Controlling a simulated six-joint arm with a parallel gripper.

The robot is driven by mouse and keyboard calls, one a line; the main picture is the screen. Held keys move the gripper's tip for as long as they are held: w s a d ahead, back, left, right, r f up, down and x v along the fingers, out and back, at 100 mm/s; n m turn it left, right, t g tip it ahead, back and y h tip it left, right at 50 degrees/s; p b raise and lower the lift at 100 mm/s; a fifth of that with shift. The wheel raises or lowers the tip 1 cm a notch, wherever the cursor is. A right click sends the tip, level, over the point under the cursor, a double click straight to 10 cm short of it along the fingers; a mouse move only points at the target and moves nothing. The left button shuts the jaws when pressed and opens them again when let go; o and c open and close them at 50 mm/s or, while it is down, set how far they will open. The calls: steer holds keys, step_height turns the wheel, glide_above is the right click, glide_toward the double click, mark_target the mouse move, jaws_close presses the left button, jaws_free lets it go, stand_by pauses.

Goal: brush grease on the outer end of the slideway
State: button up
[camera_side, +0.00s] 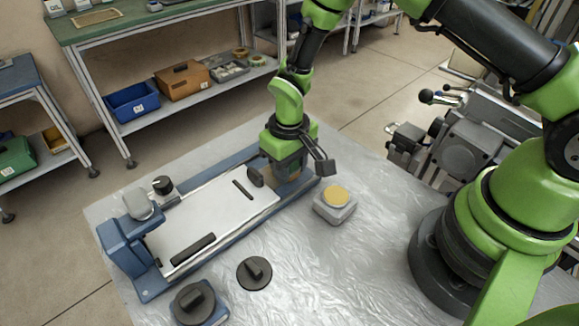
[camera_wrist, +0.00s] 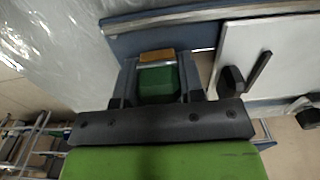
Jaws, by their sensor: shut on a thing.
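My gripper (camera_side: 289,170) is shut on a brush with a green body (camera_wrist: 157,80) and a tan-yellow tip (camera_wrist: 155,55). In the wrist view, my gripper (camera_wrist: 158,82) has a finger on each side of it. The blue slideway (camera_side: 222,227) lies on the table, and my gripper is over its right, outer end. In the wrist view the brush tip is over the slideway's blue end (camera_wrist: 120,46); I cannot tell whether it touches. A white carriage plate (camera_side: 215,215) with black handles covers much of the slideway. A grey pot (camera_side: 335,213) of yellow grease (camera_side: 335,196) stands right of the gripper.
A round black knob piece (camera_side: 254,273) and a blue-based black knob unit (camera_side: 195,303) lie at the front. A blue end block (camera_side: 128,243) stands at the slideway's left. The wrinkled grey tabletop (camera_side: 320,270) is clear at front right.

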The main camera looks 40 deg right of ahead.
steer(key=shift+w+d, duration=0.1)
steer(key=shift+w, duration=2.75)
steer(key=shift+d, duration=0.2)
steer(key=shift+s+d, duration=0.1)
steer(key=shift+d, duration=0.15)
steer(key=shift+s+a+r, duration=0.1)
steer(key=shift+s+r, duration=0.05)
steer(key=shift+s, duration=1.45)
steer(key=shift+s, duration=1.65)
steer(key=shift+r, duration=2.95)
